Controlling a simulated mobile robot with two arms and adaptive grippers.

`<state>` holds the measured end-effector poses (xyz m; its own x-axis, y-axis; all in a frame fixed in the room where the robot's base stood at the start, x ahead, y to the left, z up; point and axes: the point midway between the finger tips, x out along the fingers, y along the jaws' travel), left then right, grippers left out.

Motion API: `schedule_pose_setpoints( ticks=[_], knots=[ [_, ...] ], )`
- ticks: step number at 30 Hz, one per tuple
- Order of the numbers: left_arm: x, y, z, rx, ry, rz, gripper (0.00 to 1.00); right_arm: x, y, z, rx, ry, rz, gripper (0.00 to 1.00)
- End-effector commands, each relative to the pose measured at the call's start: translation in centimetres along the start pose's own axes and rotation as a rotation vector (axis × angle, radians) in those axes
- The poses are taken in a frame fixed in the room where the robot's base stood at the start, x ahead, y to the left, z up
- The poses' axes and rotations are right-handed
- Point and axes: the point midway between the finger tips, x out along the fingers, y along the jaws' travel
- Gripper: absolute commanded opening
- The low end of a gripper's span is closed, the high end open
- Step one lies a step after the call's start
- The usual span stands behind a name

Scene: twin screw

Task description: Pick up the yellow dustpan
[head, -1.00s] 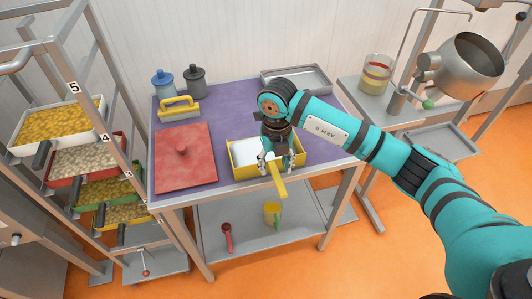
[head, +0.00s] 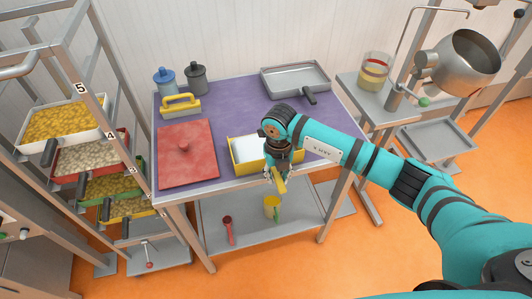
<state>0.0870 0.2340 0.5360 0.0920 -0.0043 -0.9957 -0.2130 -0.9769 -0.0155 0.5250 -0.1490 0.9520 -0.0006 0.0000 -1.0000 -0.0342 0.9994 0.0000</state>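The yellow dustpan (head: 236,165) with a pale inside lies near the front edge of the purple-topped table. Its yellow handle (head: 281,187) sticks out over the front edge. My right gripper (head: 277,178) points down at the handle, close to the table's front edge. Its fingertips are at the handle, small and partly covered by my wrist. I cannot tell whether they touch or grip it. My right arm hides the right part of the pan. My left gripper is not in view.
On the table (head: 232,111) are a red board with a knob (head: 187,160), a yellow-handled tool (head: 181,105), two canisters (head: 196,78) and a grey pan (head: 295,80). A rack of trays (head: 66,120) stands left.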

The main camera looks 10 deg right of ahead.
Motion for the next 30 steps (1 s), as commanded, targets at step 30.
schedule_pose_setpoints(
  ticks=[30],
  knots=[
    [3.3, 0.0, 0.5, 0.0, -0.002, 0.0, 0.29, -3.5, 0.3, -3.1, -0.005, -0.002, 0.0, 0.0]
  ],
)
